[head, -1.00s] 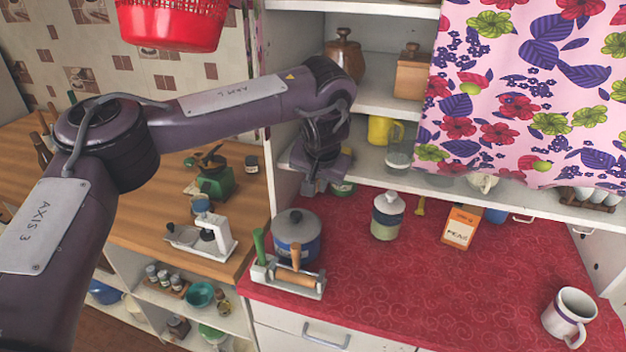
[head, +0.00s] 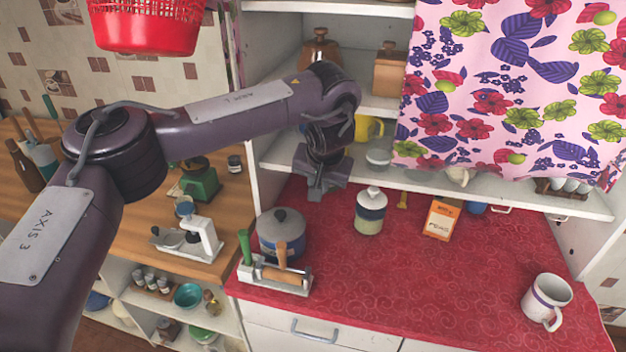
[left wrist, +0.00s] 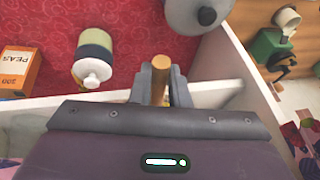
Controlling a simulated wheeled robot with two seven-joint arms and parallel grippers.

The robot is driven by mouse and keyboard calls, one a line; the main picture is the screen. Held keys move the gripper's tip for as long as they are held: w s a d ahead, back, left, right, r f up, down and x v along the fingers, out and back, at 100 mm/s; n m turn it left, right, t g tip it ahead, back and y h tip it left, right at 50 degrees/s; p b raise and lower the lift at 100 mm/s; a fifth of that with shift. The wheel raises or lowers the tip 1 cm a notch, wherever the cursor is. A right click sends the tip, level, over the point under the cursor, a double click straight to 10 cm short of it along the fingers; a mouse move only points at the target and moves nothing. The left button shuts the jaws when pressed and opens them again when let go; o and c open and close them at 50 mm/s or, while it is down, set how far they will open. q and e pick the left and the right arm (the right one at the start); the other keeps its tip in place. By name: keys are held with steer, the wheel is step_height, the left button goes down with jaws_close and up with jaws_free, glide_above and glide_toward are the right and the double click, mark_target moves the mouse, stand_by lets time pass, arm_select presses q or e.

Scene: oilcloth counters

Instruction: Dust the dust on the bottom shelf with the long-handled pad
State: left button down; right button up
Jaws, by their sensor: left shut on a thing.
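My left gripper (head: 322,190) hangs just in front of the left part of the bottom shelf (head: 500,190), above the red counter. In the left wrist view the left gripper (left wrist: 161,92) is shut on a round wooden handle (left wrist: 160,78), taken as that of the long-handled pad. Its pad is hidden from both views. The bottom shelf is white; a flowered curtain (head: 520,85) hides much of what lies behind. I cannot make out dust on the shelf. My right gripper is not in view.
A yellow mug (head: 367,130) and a glass bowl (head: 378,158) stand on the shelf. The counter's middle is clear.

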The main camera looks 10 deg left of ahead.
arm_select(q)
steer(key=shift+a, duration=0.35)
steer(key=shift+a+p, duration=0.5)
steer(key=shift+a, duration=1.75)
steer(key=shift+d+p, duration=1.6)
steer(key=shift+d, duration=1.45)
